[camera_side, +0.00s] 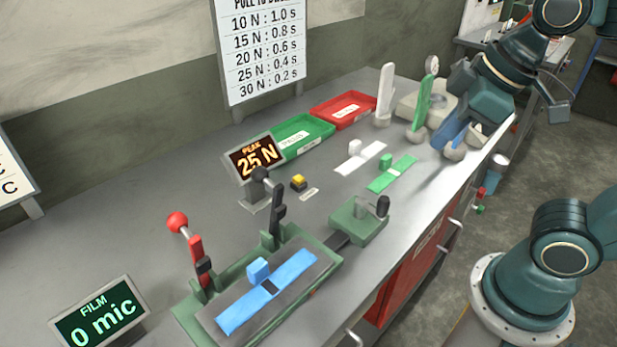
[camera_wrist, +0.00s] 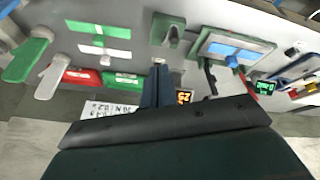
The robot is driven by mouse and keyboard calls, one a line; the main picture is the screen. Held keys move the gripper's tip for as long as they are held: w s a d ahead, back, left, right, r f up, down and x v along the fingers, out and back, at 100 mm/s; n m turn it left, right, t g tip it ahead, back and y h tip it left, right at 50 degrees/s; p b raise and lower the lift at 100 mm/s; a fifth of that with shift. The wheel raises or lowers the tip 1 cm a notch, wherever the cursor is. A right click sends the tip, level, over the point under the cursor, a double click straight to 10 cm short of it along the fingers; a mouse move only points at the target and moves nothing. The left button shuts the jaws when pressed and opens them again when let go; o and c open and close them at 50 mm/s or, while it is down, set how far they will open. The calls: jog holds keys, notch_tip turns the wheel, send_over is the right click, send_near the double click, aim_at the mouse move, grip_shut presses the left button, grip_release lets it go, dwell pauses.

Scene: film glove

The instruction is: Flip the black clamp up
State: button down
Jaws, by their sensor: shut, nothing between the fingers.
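The black clamp (camera_side: 277,212) is a dark lever with a black ball knob at the back right of the green fixture (camera_side: 330,262). Its handle stands raised and leans left in the side view. It also shows small in the wrist view (camera_wrist: 209,78). A blue strip with a raised tab (camera_side: 265,290) lies on the fixture's plate. My gripper (camera_wrist: 157,86) is shut and empty, with its fingers dark in the wrist view. In the side view my arm is at the upper right, well away from the clamp; the fingertips are not clear there.
A red-knobbed clamp (camera_side: 196,250) stands at the fixture's left. A small green block with a black knob (camera_side: 358,222) sits to its right. A display reading 25 N (camera_side: 254,157), a green tray (camera_side: 302,135) and a red tray (camera_side: 343,110) stand behind. Upright paddles (camera_side: 422,105) stand near my arm.

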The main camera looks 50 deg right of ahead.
jog(key=shift+s+d+f+m+t, duration=0.1)
jog(key=shift+s+d+m, duration=0.15)
jog(key=shift+m, duration=0.6)
jog(key=shift+s+d+f+m+t, duration=0.1)
jog(key=shift+s+d+m, duration=0.2)
jog(key=shift+m, duration=0.5)
jog(key=shift+s+d+f+m+t, duration=0.1)
jog(key=shift+s+d+m, duration=0.15)
jog(key=shift+m, duration=0.6)
jog(key=shift+s+d+f, duration=0.2)
jog(key=shift+s+d, duration=0.1)
jog(key=shift+s, duration=0.05)
